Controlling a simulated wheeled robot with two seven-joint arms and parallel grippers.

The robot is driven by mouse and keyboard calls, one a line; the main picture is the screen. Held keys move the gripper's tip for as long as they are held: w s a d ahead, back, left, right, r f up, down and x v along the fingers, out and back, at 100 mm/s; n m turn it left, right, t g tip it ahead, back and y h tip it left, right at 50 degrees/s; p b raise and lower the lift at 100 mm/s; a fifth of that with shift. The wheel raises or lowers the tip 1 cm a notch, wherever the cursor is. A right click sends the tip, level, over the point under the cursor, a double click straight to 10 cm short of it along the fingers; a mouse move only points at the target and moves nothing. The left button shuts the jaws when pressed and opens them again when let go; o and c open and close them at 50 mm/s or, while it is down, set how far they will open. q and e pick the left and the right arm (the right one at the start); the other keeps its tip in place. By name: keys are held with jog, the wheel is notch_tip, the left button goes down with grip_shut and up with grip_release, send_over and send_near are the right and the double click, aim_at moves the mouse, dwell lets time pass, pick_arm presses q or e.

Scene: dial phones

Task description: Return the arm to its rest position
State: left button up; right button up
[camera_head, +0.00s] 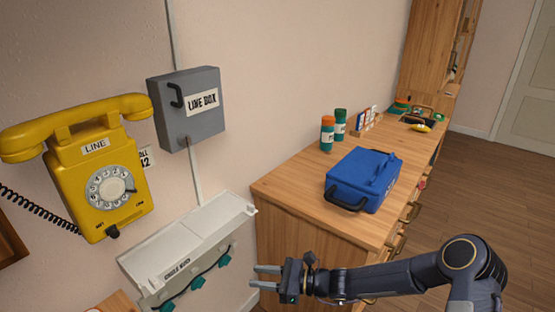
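My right gripper (267,277) is in the lower middle of the head view, with its arm coming in from the right. Its two fingers are apart and point left, with nothing between them. It is in front of the wooden cabinet's side, just right of the grey-white panel (187,233) with several teal knobs. A yellow dial phone (97,178) hangs on the wall at the left, its handset (75,125) lying across the top. My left gripper is not in view.
A grey line box (190,125) is on the wall above the panel. A wooden counter (295,184) bears a blue bag (358,182), two bottles (327,134) and small items farther back. Open wooden floor (475,180) lies to the right.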

jog(key=s+d+r+n+g+h+p, duration=0.1)
jog(key=s+d+r+n+h+p, duration=0.15)
jog(key=s+d+r+n, duration=0.55)
jog(key=s+d+r+n+g+h+p, duration=0.1)
jog(key=s+d+r+n+h, duration=0.4)
jog(key=r, duration=0.5)
jog(key=s+d+r+n+t+h+p, duration=0.1)
jog(key=s+d+r+n+t+h, duration=0.1)
jog(key=s+d, duration=0.3)
jog(key=s+d+r+n+t+h+p, duration=0.2)
jog(key=s+d, duration=0.4)
jog(key=s, duration=0.4)
jog(key=shift+s+d+r+n+h, duration=0.2)
jog(key=shift+s+d+n+h, duration=0.1)
jog(key=shift+n+h, duration=0.4)
jog(key=shift+o, duration=0.2)
